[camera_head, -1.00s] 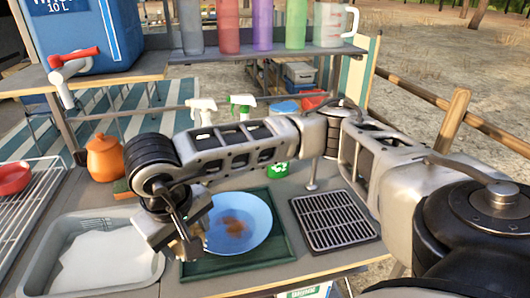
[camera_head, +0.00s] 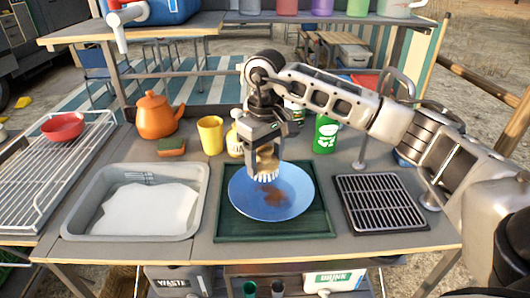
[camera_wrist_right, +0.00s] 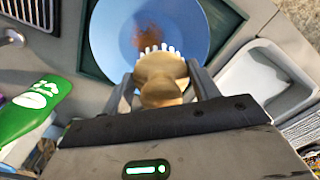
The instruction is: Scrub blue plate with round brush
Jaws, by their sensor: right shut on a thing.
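The blue plate (camera_head: 252,205) lies on a dark green tray (camera_head: 230,228) at the middle of the counter, with a brown stain (camera_head: 270,195) on it. My right gripper (camera_head: 265,155) is shut on the round brush (camera_head: 266,172), which has a wooden body and white bristles pointing down. The brush is over the far part of the plate; I cannot tell whether the bristles touch it. In the right wrist view the brush (camera_wrist_right: 162,80) sits between the fingers, with the plate (camera_wrist_right: 185,20) beyond it. My left gripper is not in view.
A grey basin (camera_head: 75,222) with white content stands left of the tray, and a black grate (camera_head: 380,203) lies to the right.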

